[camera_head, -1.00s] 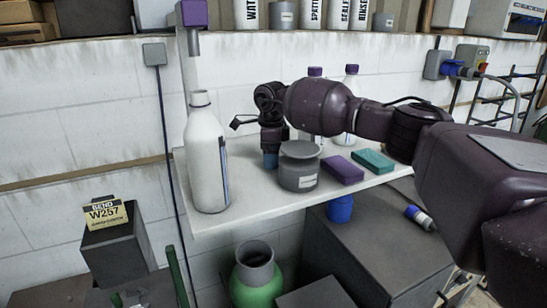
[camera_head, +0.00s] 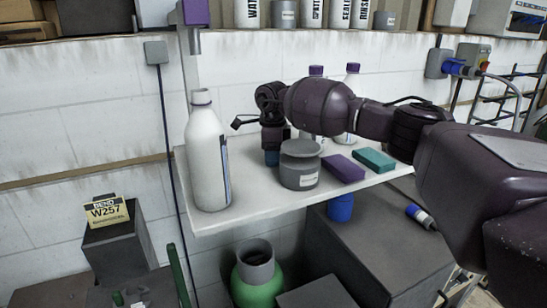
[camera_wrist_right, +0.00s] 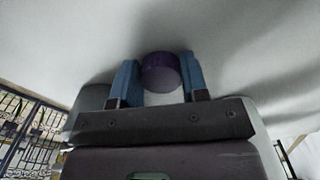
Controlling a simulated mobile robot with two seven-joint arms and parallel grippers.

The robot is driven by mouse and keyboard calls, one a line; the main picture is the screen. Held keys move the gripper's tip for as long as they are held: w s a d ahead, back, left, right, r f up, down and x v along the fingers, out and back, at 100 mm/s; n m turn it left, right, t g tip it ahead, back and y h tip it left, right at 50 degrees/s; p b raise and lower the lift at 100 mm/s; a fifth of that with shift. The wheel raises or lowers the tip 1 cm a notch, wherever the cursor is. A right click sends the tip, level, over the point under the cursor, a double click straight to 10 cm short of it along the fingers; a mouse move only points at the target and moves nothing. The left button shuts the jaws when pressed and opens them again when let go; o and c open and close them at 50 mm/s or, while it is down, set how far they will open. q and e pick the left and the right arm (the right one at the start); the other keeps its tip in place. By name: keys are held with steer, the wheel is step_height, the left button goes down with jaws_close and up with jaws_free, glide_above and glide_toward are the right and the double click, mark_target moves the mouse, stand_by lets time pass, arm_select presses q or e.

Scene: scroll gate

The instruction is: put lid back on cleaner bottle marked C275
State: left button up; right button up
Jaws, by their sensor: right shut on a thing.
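A tall white bottle (camera_head: 207,160) stands upright at the left end of the white shelf. Its neck is bare, with no lid on it, and no C275 marking can be read. My right gripper (camera_head: 271,158) points down just right of the bottle, beside a grey pot, its blue fingertips low over the shelf. In the right wrist view the fingers (camera_wrist_right: 160,80) are shut on a purple lid (camera_wrist_right: 161,72). The lid is hidden in the head view. My left gripper is not in view.
The grey lidded pot (camera_head: 299,168), a purple block (camera_head: 343,168) and a teal block (camera_head: 374,160) sit on the shelf (camera_head: 240,208). Two purple-capped bottles (camera_head: 352,80) stand behind my right arm. A green container (camera_head: 257,285) is below.

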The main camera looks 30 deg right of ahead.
arm_select(q)
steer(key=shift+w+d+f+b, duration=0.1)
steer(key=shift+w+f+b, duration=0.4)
steer(key=shift+b, duration=0.6)
arm_select(e)
step_height(320, 180, up, 20)
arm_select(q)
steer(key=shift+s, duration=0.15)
arm_select(e)
steer(key=shift+s, duration=0.1)
